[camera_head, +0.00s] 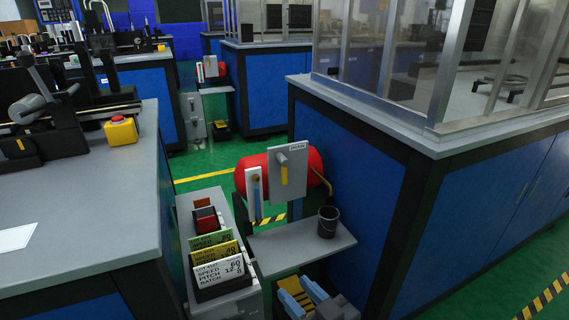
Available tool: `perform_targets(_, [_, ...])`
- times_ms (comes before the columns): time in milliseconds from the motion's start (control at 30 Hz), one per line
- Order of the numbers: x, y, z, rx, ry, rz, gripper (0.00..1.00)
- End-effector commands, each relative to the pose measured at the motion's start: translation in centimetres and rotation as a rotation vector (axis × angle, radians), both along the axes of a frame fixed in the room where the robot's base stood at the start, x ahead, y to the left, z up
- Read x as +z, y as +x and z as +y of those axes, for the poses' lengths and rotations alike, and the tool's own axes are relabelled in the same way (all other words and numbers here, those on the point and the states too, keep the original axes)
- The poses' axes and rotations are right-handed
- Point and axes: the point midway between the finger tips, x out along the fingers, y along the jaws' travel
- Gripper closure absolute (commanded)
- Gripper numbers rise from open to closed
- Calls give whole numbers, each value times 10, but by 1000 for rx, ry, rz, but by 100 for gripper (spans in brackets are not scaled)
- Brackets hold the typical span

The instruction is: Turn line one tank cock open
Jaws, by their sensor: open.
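A red tank (252,165) lies on its side behind a grey upright plate (298,163) near the middle of the view. The plate has a small label that seems to read DRAIN. On it is a cock (284,170) with a grey round body and a yellow bar pointing straight down. A narrow white gauge plate (254,196) with a blue strip stands left of it. What looks like my gripper (294,288) is at the bottom edge, two blue-grey fingers apart, below and well clear of the cock.
A dark bucket (328,222) stands on a grey shelf (288,247) under the tank. Left are a red switch (207,220) and several lettered cards (218,268). Blue-sided benches (361,160) flank the aisle. A similar, smaller red tank (219,70) is farther back.

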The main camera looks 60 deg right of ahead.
Motion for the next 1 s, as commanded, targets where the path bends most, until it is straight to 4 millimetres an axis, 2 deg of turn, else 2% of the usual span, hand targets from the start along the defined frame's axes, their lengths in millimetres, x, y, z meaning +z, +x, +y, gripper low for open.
perform_targets(33, [12, 19, -19, -28, -5, -19, 57])
perform_targets(100, [20, 39, -41, -58, -14, -35, 57])
perform_targets(300, [55, 92, -117, -135, -43, -75, 57])
perform_targets(400, [72, 110, -149, -162, -59, -89, 57])
perform_targets(500, [84, 120, -172, -178, -69, -98, 57])
perform_targets(600, [89, 125, -184, -187, -74, -102, 57])
perform_targets(767, [91, 136, -193, -189, -76, -103, 57])
perform_targets(1000, [92, 167, -212, -189, -77, -103, 57])
